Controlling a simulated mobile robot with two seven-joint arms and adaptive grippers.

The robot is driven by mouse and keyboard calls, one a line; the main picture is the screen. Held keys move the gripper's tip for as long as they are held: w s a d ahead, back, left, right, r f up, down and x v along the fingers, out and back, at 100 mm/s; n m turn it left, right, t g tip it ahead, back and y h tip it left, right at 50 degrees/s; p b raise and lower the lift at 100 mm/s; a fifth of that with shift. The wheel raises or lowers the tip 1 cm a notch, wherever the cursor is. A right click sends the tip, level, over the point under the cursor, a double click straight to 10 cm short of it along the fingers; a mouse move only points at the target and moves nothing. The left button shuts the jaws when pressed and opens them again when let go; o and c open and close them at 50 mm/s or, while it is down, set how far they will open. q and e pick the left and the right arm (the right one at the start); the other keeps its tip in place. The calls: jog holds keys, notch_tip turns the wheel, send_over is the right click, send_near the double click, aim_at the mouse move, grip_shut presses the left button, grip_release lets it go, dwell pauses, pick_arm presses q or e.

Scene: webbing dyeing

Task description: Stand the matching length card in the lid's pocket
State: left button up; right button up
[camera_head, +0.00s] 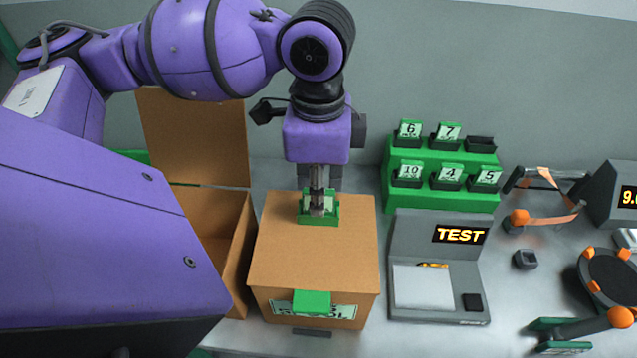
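My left gripper (317,205) points straight down over the lid of a closed cardboard box (275,250). Its fingers look shut on a green-and-white length card (307,199), whose edges show on both sides of the fingers. The card is upright at the green pocket (318,220) on the lid, and its lower edge seems to be inside it. The fingers cover the card's number. A green rack (440,203) at the back holds cards 6, 7, 10, 4 and 5; its upper right slot (480,143) is empty. My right gripper is not in view.
An open cardboard box (205,210) stands at the left, partly behind my arm. A grey device (440,265) reading "TEST" is right of the closed box. An orange-strapped stand (540,205), a display unit (612,195) and a black round holder (610,275) crowd the right side.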

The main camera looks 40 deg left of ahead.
pick_arm(q)
notch_tip(320, 180, up, 12)
dwell(0.6)
